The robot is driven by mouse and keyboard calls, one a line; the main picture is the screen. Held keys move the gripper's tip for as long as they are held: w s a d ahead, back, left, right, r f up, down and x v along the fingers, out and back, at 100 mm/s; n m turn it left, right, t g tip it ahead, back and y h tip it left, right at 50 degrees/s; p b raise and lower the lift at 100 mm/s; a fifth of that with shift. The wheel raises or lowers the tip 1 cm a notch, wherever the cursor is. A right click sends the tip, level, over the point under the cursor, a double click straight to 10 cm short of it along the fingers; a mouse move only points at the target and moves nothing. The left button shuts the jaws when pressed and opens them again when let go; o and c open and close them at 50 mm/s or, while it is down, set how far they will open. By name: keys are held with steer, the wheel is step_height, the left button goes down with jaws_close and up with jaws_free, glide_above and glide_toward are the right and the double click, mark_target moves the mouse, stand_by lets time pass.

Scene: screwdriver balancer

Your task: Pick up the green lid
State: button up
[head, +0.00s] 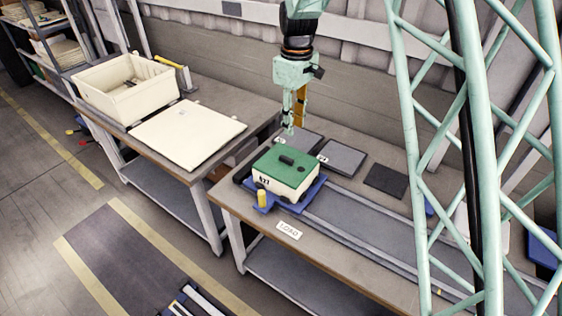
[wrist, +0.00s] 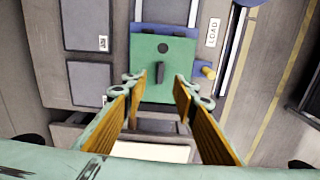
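The green lid (head: 285,163) lies on a cream box (head: 283,184) marked with a number, which sits on a blue carrier (head: 304,200) at the near end of the rails. The lid has a dark raised handle and a dark round spot; it also shows in the wrist view (wrist: 150,56). My gripper (head: 292,126) hangs above the lid, apart from it, pointing down. In the wrist view its two orange-padded fingers (wrist: 162,80) are spread wide, with the dark handle (wrist: 160,74) showing between and beyond them. Nothing is held.
A yellow post (head: 262,198) stands at the carrier's corner. Dark grey pads (head: 342,157) lie behind the box. On the left table are a cream open bin (head: 125,88) and a cream flat panel (head: 188,133). A green lattice column stands at right.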

steer(key=shift+w+a+f, duration=0.35)
steer(key=shift+a+f, duration=0.15)
steer(key=shift+a, duration=0.05)
steer(key=shift+w+a+f, duration=0.3)
steer(key=shift+a+f, duration=0.2)
steer(key=shift+a, duration=0.05)
steer(key=shift+f, duration=0.1)
glide_above(286, 158)
steer(key=shift+w+d+f, duration=0.1)
steer(key=shift+d+f, duration=0.05)
steer(key=shift+f, duration=4.05)
steer(key=shift+f, duration=0.1)
steer(key=shift+f+p, duration=0.3)
steer(key=shift+f, duration=2.2)
steer(key=shift+c, duration=0.6)
jaws_close()
